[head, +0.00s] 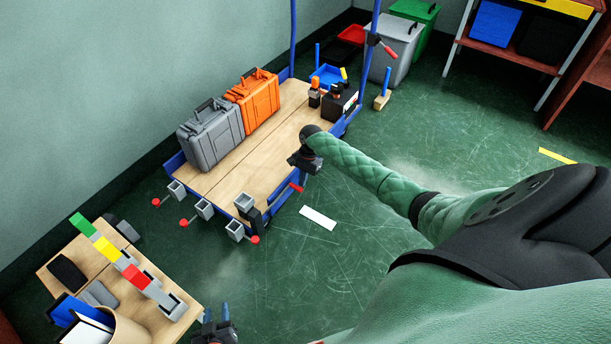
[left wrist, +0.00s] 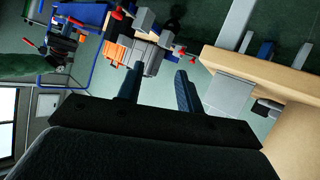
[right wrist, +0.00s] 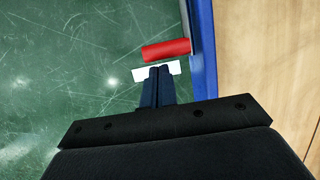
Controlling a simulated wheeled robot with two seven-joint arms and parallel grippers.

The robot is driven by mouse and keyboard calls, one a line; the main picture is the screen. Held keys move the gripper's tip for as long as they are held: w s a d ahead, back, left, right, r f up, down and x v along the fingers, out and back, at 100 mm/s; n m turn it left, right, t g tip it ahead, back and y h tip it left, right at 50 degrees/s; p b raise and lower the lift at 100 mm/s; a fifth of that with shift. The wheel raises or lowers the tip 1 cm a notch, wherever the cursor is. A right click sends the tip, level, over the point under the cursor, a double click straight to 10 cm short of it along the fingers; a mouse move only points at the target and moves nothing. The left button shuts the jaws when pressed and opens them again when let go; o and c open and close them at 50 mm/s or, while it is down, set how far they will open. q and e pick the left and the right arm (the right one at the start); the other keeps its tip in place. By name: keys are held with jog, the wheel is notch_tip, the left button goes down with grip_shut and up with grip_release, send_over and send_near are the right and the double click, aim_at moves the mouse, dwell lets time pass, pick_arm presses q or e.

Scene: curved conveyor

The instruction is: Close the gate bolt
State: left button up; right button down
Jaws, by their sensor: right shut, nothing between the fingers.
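A red bolt handle (head: 296,187) sticks out from the near right side of the blue-framed cart (head: 262,178). In the right wrist view the red handle (right wrist: 166,50) lies just ahead of the fingertips, beside the blue rail (right wrist: 203,50). My right gripper (head: 301,166) is at the cart's right side, close to the handle; it is shut and empty (right wrist: 157,72). Contact with the handle is not clear. My left gripper (head: 216,316) is low in the head view, right of the small table; its fingers stand apart, empty (left wrist: 157,78).
A grey case (head: 211,138) and an orange case (head: 255,98) stand on the cart. Several grey brackets with red knobs (head: 205,209) line its near end. A small wooden table (head: 160,318) stands lower left.

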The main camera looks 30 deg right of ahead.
aim_at(297, 189)
pick_arm(q)
jog(key=shift+r, duration=0.2)
pick_arm(e)
jog(key=shift+a+r, duration=0.1)
jog(key=shift+a, duration=0.05)
